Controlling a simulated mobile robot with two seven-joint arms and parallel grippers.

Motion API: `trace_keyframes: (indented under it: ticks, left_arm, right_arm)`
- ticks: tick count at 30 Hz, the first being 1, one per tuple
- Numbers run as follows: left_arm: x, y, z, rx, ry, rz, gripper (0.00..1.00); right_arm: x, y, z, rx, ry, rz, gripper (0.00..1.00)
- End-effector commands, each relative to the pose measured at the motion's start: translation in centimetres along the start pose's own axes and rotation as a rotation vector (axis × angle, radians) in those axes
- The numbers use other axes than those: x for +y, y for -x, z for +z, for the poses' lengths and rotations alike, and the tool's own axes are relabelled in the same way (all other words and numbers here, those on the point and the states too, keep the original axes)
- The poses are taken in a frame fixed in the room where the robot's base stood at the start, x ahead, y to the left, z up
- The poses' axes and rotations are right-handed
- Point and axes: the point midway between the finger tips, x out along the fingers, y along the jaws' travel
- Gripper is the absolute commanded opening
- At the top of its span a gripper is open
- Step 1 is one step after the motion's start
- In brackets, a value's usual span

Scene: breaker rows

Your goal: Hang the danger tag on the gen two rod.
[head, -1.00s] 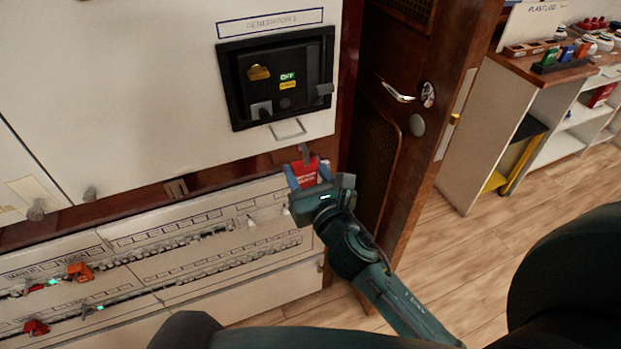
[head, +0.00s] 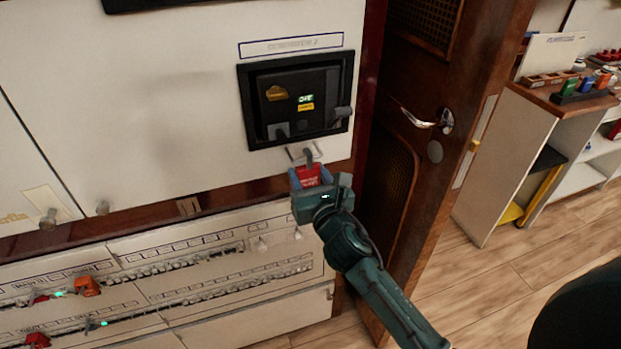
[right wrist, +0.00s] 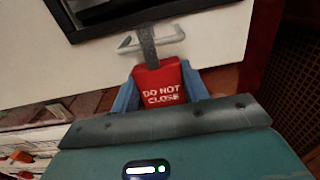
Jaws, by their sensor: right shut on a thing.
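The red danger tag, reading "DO NOT CLOSE" (right wrist: 162,92), is upright between the blue fingertips of my right gripper (head: 309,180), which is shut on it. Its grey strap (right wrist: 147,45) rises from the top of the tag. A pale metal rod (right wrist: 172,36) sticks out of the white panel just below the black breaker unit (head: 297,98); it also shows in the head view (head: 290,153). The strap crosses in front of the rod in the right wrist view. I cannot tell whether it loops over the rod or touches it. My left gripper is not in view.
A handwritten label (head: 291,44), too blurred to read surely, is above the breaker unit. Rows of small breakers (head: 200,257) with orange and red pieces lie lower left. A wooden door (head: 425,130) with a handle stands close on the right. Shelves (head: 560,150) are beyond.

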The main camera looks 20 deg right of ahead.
Motion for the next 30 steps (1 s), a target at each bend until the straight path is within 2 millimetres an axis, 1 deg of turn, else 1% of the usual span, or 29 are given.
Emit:
trace_keyframes:
  ticks: [3, 12, 13, 21, 22, 30]
  left_arm:
    - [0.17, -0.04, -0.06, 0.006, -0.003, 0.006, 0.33]
    - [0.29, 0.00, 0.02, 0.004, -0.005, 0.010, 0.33]
    - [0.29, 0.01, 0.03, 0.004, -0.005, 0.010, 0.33]
    - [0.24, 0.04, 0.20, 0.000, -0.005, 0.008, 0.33]
    - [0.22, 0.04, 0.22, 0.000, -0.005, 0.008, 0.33]
    - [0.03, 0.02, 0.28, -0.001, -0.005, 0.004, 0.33]
  right_arm:
    - [0.01, 0.00, -0.34, -0.001, 0.000, 0.001, 0.23]
    - [0.01, 0.01, -0.37, -0.001, 0.000, 0.001, 0.23]
    - [0.01, 0.01, -0.37, -0.001, 0.000, 0.001, 0.46]
    - [0.01, 0.02, -0.36, -0.001, 0.000, 0.001, 0.68]
    - [0.00, 0.02, -0.36, -0.001, 0.000, 0.001, 0.70]
    - [0.00, 0.21, -0.41, -0.001, 0.000, 0.001, 0.70]
